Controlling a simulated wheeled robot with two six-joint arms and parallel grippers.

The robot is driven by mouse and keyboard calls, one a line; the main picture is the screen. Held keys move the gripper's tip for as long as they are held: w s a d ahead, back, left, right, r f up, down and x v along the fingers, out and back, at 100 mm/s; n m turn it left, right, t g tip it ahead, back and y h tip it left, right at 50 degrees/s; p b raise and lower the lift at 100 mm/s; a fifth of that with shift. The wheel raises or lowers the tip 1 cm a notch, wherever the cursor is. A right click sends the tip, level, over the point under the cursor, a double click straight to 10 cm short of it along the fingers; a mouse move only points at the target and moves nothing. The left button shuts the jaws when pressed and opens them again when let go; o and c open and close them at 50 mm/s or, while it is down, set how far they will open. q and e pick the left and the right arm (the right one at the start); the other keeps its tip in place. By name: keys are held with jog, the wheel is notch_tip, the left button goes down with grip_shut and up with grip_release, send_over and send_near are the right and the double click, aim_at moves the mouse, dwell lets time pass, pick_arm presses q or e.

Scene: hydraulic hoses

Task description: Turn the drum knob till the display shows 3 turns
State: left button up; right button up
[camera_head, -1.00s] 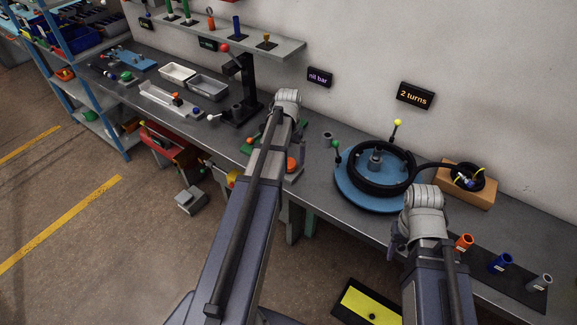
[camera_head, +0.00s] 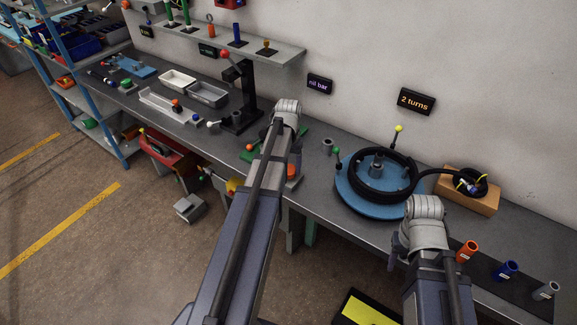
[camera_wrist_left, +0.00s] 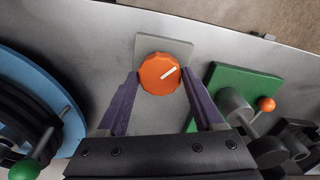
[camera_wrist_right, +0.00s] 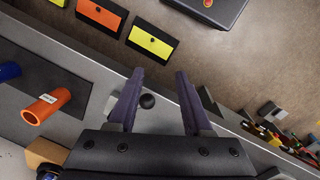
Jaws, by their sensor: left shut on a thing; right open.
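The orange knob (camera_wrist_left: 159,73) with a white pointer mark sits on a grey plate (camera_wrist_left: 181,47) on the bench. My left gripper (camera_wrist_left: 160,78) is shut on it, one finger at each side. The pointer slants up to the right in the left wrist view. In the head view my left arm largely covers the knob (camera_head: 292,170). The blue drum (camera_head: 352,197) with a black hose coiled on it lies on the bench to the right of it. The display (camera_head: 416,101) on the wall reads "2 turns". My right gripper (camera_wrist_right: 157,80) is open and empty.
A wooden block (camera_head: 478,202) with the hose end stands right of the drum. Orange (camera_head: 466,252), blue (camera_head: 505,270) and grey (camera_head: 546,290) tubes stand near the front right. A green plate with a lever (camera_wrist_left: 240,95) is close beside my left gripper. A second display (camera_head: 319,84) reads "nil bar".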

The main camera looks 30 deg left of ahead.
pick_arm(q)
jog(key=c, duration=0.4)
jog(key=n, duration=0.3)
jog(key=shift+n, duration=2.3)
jog(key=o, duration=1.4)
